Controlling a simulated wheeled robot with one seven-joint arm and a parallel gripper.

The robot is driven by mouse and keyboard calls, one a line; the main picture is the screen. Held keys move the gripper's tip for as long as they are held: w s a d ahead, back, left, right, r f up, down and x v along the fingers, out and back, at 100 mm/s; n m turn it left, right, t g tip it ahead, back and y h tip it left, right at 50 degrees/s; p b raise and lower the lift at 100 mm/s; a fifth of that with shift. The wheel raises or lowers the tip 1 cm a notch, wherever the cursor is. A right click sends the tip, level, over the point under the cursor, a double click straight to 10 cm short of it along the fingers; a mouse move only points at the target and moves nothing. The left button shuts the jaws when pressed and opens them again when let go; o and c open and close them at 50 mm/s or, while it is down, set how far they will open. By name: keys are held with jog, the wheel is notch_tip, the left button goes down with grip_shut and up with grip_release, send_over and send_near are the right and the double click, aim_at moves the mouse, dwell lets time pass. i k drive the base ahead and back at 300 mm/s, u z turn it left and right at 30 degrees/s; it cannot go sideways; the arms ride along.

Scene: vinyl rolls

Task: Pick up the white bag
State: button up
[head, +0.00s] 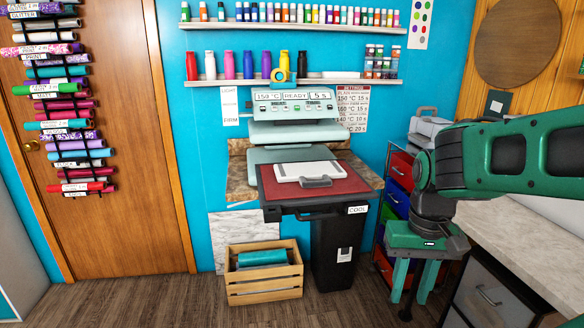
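A flat white thing with a grey handle at its front (307,172) lies on the red pad of the heat press; it is the thing that looks most like the white bag. My gripper (414,284) points down at the right, in front of the drawer units. Its two teal fingers are apart, with nothing visible between them. It is to the right of the white thing and nearer to the camera, not touching it.
The heat press (295,130) stands against the blue wall, its top plate raised behind the red pad (350,180). A black bin (335,250) is below. A wooden crate (264,290) with a teal roll stands on the floor. A worktop (520,240) is at right. Floor at left is clear.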

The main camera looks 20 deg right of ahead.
aim_at(323, 173)
jog(key=z, duration=0.4)
jog(key=i, duration=0.95)
jog(key=z, duration=0.65)
